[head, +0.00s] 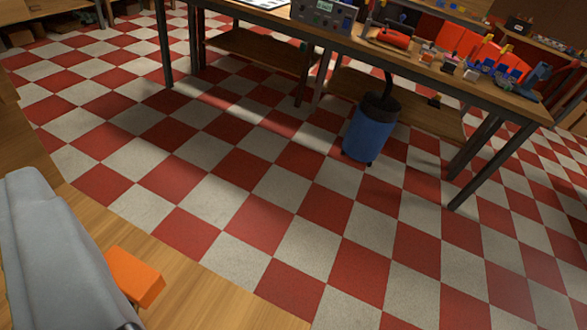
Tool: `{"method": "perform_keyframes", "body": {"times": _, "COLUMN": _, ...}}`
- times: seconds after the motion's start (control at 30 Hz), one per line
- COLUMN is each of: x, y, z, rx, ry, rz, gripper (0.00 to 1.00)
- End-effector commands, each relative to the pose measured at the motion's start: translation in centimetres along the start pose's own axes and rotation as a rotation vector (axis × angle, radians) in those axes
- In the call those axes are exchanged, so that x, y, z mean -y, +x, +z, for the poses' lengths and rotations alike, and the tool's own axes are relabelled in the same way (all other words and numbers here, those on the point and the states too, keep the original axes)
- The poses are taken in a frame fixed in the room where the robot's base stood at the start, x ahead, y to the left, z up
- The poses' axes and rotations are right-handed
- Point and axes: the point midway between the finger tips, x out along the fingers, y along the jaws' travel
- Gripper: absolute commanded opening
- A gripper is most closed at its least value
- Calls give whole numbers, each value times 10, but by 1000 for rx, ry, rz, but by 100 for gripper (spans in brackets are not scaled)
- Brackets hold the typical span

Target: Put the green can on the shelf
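I see no green can in this view. A wooden lower shelf board (262,50) runs under the workbench at the back. I cannot tell whether it is the shelf of the task. A smooth grey rounded part with an orange block-like end (137,276) fills the lower left corner, above a wooden surface. It looks like part of my gripper, cut off by the frame edge. Only one such end shows, so its opening and anything held are hidden.
The workbench (455,80) carries a grey device (323,12), red and blue bins and tools. A blue waste bin (369,135) stands under its front edge. A wooden tabletop (215,300) lies at lower left. The red and white checkered floor (270,190) between is clear.

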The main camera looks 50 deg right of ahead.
Motion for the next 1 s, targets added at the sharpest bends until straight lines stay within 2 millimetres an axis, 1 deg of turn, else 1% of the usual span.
{"method": "perform_keyframes", "body": {"times": 0.03, "x": -6, "y": -10, "z": 15, "rx": -24, "ry": 5, "rz": 20, "gripper": 82}}
{"method": "perform_keyframes", "body": {"times": 0.2, "x": -22, "y": -35, "z": 61, "rx": -108, "ry": 20, "rz": 76, "gripper": 82}}
{"method": "perform_keyframes", "body": {"times": 0.3, "x": -29, "y": -46, "z": 83, "rx": -146, "ry": 25, "rz": 100, "gripper": 82}}
{"method": "perform_keyframes", "body": {"times": 0.4, "x": -32, "y": -52, "z": 98, "rx": -174, "ry": 27, "rz": 115, "gripper": 82}}
{"method": "perform_keyframes", "body": {"times": 0.5, "x": -34, "y": -56, "z": 106, "rx": -188, "ry": 29, "rz": 123, "gripper": 82}}
{"method": "perform_keyframes", "body": {"times": 0.6, "x": -34, "y": -57, "z": 108, "rx": -193, "ry": 29, "rz": 125, "gripper": 82}}
{"method": "perform_keyframes", "body": {"times": 1.0, "x": -34, "y": -57, "z": 108, "rx": -192, "ry": 29, "rz": 124, "gripper": 82}}
